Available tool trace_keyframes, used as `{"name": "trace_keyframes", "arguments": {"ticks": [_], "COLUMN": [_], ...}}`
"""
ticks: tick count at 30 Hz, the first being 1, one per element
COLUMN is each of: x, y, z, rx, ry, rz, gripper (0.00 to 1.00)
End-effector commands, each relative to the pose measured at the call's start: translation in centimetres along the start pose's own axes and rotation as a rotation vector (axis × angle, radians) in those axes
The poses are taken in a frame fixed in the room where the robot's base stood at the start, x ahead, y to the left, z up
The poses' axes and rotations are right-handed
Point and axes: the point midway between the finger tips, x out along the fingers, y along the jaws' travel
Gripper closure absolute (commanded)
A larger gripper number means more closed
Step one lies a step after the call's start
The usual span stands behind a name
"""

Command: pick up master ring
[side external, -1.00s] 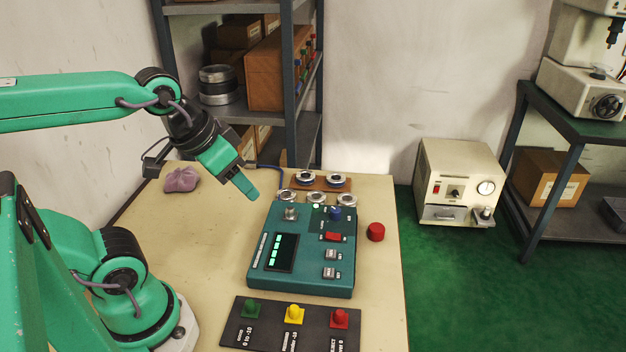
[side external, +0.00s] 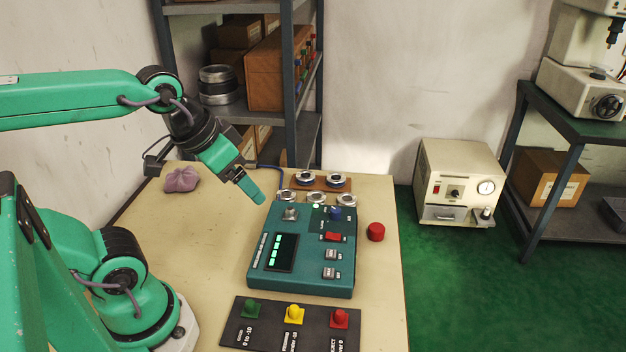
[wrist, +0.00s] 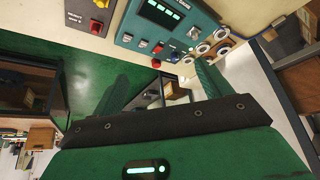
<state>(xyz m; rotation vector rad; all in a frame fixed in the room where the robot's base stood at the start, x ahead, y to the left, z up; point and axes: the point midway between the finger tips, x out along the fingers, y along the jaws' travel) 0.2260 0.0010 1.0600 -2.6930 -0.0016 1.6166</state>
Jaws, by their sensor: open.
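Several metal bearing rings sit behind the teal gauge box (side external: 305,250). Two rings, a left one (side external: 305,178) and a right one (side external: 336,179), are on a brown board. A row in front holds a left ring (side external: 286,195), a middle ring (side external: 317,197) and a right ring (side external: 347,199). I cannot tell which is the master ring. My gripper (side external: 258,199) is open and empty, tilted down above the table, left of the rings and near the gauge's back left corner. In the wrist view, my gripper (wrist: 160,72) shows spread fingers, with rings beyond the right finger.
A black panel with green, yellow and red buttons (side external: 294,316) lies in front of the gauge. A red button (side external: 376,232) stands at its right. A purple cloth (side external: 181,180) lies at the back left. The table's left part (side external: 205,235) is clear. A shelf (side external: 292,90) stands behind.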

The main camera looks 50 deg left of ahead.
Motion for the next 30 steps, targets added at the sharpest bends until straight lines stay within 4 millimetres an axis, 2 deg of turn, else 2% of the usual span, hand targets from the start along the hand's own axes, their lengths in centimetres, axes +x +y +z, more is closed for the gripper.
{"name": "trace_keyframes", "arguments": {"ticks": [8, 16, 23, 30], "x": [0.1, 1.1, 2.9, 5.7], "y": [-0.8, -2.5, -4.5, -7.0], "z": [-2.6, -7.4, -11.3, -15.0], "rx": [-0.004, -0.008, -0.013, -0.021], "ry": [-0.037, -0.101, -0.157, -0.215], "rz": [-0.013, -0.032, -0.043, -0.051], "gripper": [0.23, 0.23, 0.23, 0.23]}}
